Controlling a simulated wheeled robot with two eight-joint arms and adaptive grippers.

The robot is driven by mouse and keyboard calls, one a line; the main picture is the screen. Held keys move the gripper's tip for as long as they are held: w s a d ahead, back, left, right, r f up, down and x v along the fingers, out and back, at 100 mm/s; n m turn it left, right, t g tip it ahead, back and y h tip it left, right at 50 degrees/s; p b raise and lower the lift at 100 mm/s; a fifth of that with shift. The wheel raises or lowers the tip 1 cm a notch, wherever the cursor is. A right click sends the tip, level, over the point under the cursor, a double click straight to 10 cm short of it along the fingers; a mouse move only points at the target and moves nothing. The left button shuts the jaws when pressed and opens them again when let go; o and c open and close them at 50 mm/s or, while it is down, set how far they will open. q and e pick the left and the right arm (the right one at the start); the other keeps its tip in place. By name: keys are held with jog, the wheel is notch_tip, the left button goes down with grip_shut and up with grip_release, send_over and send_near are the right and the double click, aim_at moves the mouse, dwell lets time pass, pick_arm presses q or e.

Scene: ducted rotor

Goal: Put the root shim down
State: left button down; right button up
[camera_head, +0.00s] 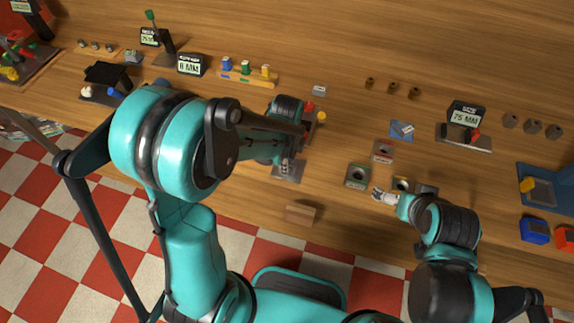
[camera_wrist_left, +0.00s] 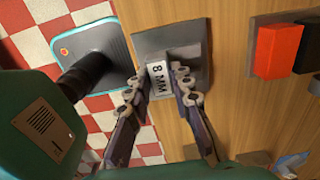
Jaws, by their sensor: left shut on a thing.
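The root shim (camera_wrist_left: 158,78) is a small light block marked "8 MM". In the left wrist view it sits between the fingertips of my left gripper (camera_wrist_left: 160,86), which is shut on it. A grey plate with a raised dark part (camera_wrist_left: 170,42) lies right at the shim; I cannot tell whether the shim touches it. In the head view my left gripper (camera_head: 287,164) is over that grey plate (camera_head: 289,174), and the arm hides most of the shim. My right gripper (camera_head: 384,195) is low over the table, right of centre, near small square fixtures; its jaws are too small to read.
A red block (camera_wrist_left: 277,50) stands beside the plate in the left wrist view. In the head view a wooden block (camera_head: 300,213) lies near the front edge. Square fixtures (camera_head: 357,176) stand to the right. An "8 MM" display (camera_head: 191,65) stands at back left.

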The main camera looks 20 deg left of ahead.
pick_arm(q)
jog(key=shift+s+f, duration=0.1)
jog(key=c, duration=1.3)
grip_release()
jog(key=shift+c, duration=0.2)
jog(key=shift+r, duration=0.3)
notch_tip(320, 180, up, 11)
jog(key=p, duration=0.3)
jog(key=s+a+r+n+t, duration=0.2)
jog(key=s+n, duration=0.3)
jog(key=n, duration=0.4)
jog(key=s+a+r+n+t, duration=0.2)
jog(key=s+r+n+t, duration=0.3)
jog(key=n, duration=0.4)
jog(key=shift+a+r, duration=0.2)
jog(key=shift+a, duration=0.15)
